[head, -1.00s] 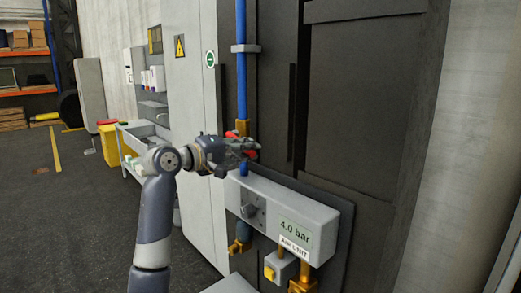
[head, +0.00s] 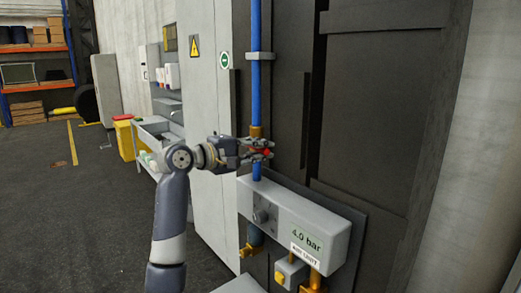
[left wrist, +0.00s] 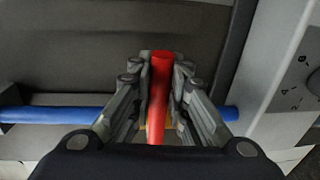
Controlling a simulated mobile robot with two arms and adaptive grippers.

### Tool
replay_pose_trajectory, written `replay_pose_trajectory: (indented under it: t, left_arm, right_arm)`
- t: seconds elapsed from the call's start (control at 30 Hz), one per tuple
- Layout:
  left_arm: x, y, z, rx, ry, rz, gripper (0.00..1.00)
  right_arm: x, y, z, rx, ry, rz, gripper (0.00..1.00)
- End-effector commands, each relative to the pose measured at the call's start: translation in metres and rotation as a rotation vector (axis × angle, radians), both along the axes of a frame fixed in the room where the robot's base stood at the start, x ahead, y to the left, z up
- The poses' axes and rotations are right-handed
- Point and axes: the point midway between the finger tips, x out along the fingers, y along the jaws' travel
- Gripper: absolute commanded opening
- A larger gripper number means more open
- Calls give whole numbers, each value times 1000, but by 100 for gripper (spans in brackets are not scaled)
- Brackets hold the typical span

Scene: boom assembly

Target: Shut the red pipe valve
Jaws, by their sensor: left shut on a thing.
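The red valve handle (head: 267,152) is on the upright blue pipe (head: 257,95), by a brass fitting (head: 256,132) just above the grey air unit. My left gripper (head: 265,149) reaches in from the left and is shut on the handle. In the left wrist view the red handle (left wrist: 158,95) lies between the two fingers of my left gripper (left wrist: 160,75). There it runs crosswise to the blue pipe (left wrist: 45,113), whose middle is hidden behind the fingers. In the head view the fingers cover much of the handle. My right gripper is not in view.
The grey air unit (head: 290,215) reads 4.0 bar and sits just below the gripper, with a dark knob (head: 262,215) on its front. A dark cabinet (head: 380,110) stands close behind the pipe. Open floor (head: 70,210) lies to the left.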

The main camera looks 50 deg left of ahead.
Motion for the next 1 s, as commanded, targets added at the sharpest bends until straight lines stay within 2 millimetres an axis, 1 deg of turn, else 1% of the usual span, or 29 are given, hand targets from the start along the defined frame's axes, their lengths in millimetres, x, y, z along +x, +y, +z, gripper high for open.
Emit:
replay_pose_trajectory:
  t: [0.03, 0.07, 0.1, 0.13, 0.17, 0.4, 0.57, 0.67, 1.0]
  left_arm:
    - [0, 1, 1, -4, -3, 1, 0]
    - [0, 1, 1, -4, -3, 2, 17]
    - [0, 1, 1, -4, -3, 2, 26]
    - [0, 1, 1, -3, -3, 2, 33]
    - [0, 1, 1, -3, -3, 2, 36]
    - [0, 1, 1, -1, -2, 1, 36]
    - [-5, 1, 1, 0, -2, 2, 36]
    - [-17, 2, 2, 1, -2, 3, 36]
    - [-87, 8, 9, 0, -2, 4, 36]
  right_arm:
    - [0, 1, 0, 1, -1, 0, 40]
    - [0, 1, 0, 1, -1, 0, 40]
    - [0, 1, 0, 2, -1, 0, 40]
    - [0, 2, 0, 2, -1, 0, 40]
    - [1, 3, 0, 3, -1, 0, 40]
    - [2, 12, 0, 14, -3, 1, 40]
    - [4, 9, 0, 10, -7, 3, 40]
    - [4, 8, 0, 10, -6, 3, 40]
    - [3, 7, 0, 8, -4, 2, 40]
